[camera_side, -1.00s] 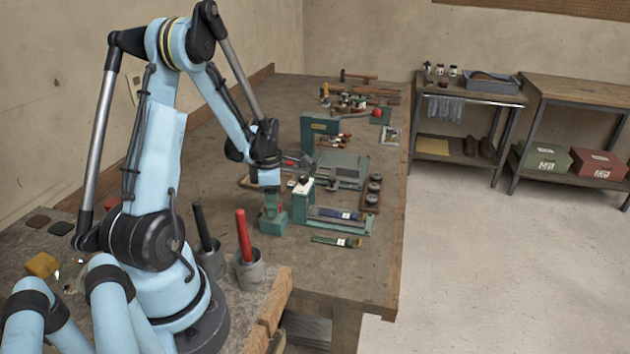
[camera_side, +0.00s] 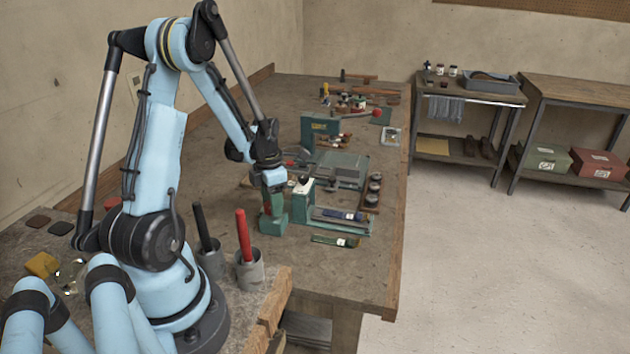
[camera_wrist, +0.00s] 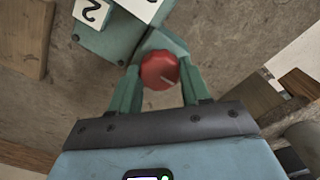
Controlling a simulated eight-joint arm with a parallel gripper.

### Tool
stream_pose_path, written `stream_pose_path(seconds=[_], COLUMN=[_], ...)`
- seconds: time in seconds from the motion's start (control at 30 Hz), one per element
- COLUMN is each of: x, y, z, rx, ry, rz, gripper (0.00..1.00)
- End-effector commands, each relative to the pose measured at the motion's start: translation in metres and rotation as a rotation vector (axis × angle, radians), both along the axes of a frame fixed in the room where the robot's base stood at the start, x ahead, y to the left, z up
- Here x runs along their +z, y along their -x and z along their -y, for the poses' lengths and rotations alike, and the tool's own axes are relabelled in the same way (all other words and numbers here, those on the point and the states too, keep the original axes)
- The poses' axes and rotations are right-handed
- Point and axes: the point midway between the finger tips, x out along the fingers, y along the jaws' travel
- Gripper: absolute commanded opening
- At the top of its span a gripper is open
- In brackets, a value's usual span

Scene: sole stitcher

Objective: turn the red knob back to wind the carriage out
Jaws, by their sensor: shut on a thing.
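The red knob (camera_wrist: 160,71) shows in the wrist view as a round, faceted disc with a pale mark line towards its lower right. My gripper (camera_wrist: 160,80) is shut on it, with one green finger on each side. In the side view my gripper (camera_side: 272,220) is low over the bench, at the left end of the green machine (camera_side: 302,208). The carriage cannot be made out clearly.
A dark green strip (camera_side: 335,240) lies in front of the machine. A second green machine (camera_side: 345,168) and loose tools stand farther back. Two cups with a black handle (camera_side: 203,226) and a red handle (camera_side: 243,235) stand near my base. The bench front is bare.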

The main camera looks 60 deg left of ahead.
Motion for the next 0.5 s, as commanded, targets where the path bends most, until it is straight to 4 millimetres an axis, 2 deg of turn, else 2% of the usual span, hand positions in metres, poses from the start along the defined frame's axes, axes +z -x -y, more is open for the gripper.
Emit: stream_pose_path(seconds=[0.2, 0.23, 0.37, 0.5], x=[-0.0003, -0.0003, -0.0002, -0.0001], y=[-0.0003, -0.0003, -0.0002, -0.0001], z=[-0.0001, -0.0001, -0.0001, -0.0001], rx=[0.002, 0.002, 0.001, 0.001], ry=[0.000, 0.000, 0.000, 0.000], rz=[0.001, 0.001, 0.001, 0.000], gripper=[0.16, 0.51, 0.71, 0.72])
